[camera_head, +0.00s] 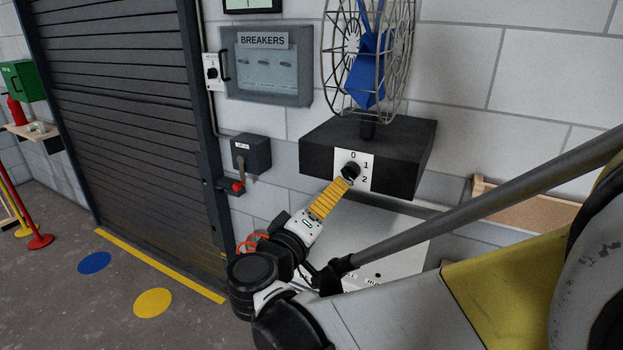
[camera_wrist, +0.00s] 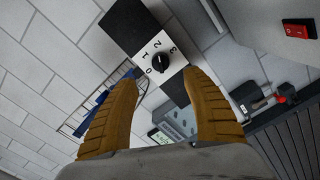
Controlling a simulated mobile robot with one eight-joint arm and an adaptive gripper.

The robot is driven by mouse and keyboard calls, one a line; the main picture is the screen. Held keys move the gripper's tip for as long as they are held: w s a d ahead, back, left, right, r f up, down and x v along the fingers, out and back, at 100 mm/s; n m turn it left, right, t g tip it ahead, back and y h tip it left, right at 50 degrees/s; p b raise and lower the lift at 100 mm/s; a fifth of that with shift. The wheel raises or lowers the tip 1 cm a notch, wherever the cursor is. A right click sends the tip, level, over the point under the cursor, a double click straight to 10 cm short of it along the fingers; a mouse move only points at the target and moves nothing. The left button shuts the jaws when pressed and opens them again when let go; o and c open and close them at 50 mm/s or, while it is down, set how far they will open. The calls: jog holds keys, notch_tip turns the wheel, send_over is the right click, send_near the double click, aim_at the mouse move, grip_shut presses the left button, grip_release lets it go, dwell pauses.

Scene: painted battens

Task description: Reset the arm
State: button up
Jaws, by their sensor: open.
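My gripper (camera_head: 343,185) is in front of the fan's black control box (camera_head: 310,147), with its ribbed yellow fingers pointing at the black knob (camera_head: 351,170). In the wrist view the two fingers (camera_wrist: 163,74) are spread apart with nothing held between them. The knob (camera_wrist: 160,62) shows beyond and between the fingertips, on a white dial plate (camera_wrist: 178,66) numbered from 0. A gap to the knob seems to show in the wrist view, but its depth is hard to judge. The knob's pointer setting is too small to read surely. My arm reaches up from the lower middle.
The caged blue fan (camera_head: 368,65) stands on the box. To the left are the breaker panel (camera_head: 300,98), a lever switch with a red grip (camera_head: 238,187) and the dark shutter (camera_head: 130,110). A brown board (camera_head: 520,212) is right. Floor at lower left is open.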

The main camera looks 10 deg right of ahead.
jog(key=s+d+f+m+g+y+b, duration=0.2)
jog(key=s+d+f+g+y, duration=0.3)
jog(key=s+d+f, duration=0.5)
jog(key=s+a+f+m+g+y, duration=0.1)
jog(key=s+f+y, duration=0.1)
jog(key=s, duration=0.3)
jog(key=s+a+f+m+g+y+b, duration=0.1)
jog(key=s+a+f+y, duration=0.1)
jog(key=s, duration=0.3)
jog(key=shift+f+m+y, duration=0.35)
jog(key=shift+m+y, duration=0.05)
jog(key=shift+y, duration=0.4)
